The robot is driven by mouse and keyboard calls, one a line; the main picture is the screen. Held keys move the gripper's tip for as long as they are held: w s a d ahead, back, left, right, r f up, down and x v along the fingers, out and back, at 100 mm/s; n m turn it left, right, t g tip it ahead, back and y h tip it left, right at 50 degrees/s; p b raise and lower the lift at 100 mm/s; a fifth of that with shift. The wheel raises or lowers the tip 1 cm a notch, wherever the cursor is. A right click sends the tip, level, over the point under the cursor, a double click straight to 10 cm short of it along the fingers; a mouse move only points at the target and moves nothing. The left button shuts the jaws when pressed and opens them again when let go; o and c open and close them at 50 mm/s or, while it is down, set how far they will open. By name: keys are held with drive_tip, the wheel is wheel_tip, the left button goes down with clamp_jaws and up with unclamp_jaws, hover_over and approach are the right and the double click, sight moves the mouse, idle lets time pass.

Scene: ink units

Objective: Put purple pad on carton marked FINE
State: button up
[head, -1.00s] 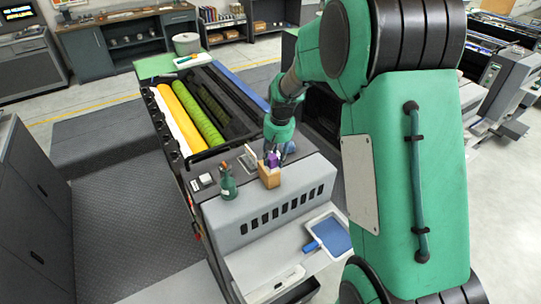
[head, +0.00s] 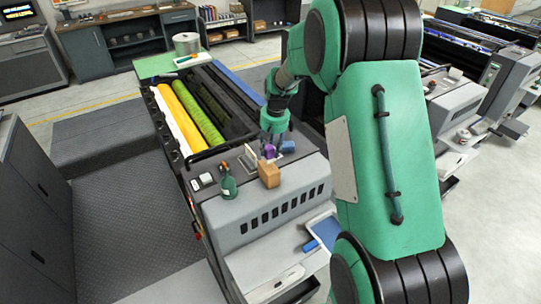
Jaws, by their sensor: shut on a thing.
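The purple pad (head: 269,151) shows small between the fingers of my gripper (head: 271,146), just behind a brown carton (head: 269,175) on the machine's dark top. My gripper points down and is shut on the pad. The pad appears apart from the carton, but its exact height above the surface is hard to judge. No lettering can be read on the carton from here, so I cannot tell whether it is marked FINE.
A dark green bottle (head: 228,182) stands left of the carton. A small white-topped box (head: 206,180) is further left. A blue item (head: 288,146) lies right of my gripper. A blue-lined tray (head: 325,230) is at the lower right. Yellow and green rollers (head: 190,112) lie behind.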

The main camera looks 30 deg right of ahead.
sight(270, 155)
drive_tip(key=shift+f, duration=1.75)
drive_tip(key=shift+f, duration=0.15)
drive_tip(key=o, duration=1.2)
drive_tip(key=shift+c, duration=0.2)
wheel_tip(270, 155, up, 12)
drive_tip(key=s, duration=0.1)
drive_tip(key=shift+s+d, duration=0.2)
drive_tip(key=shift+s, duration=0.1)
drive_tip(key=shift+a+r, duration=0.1)
drive_tip(key=shift+r, duration=0.1)
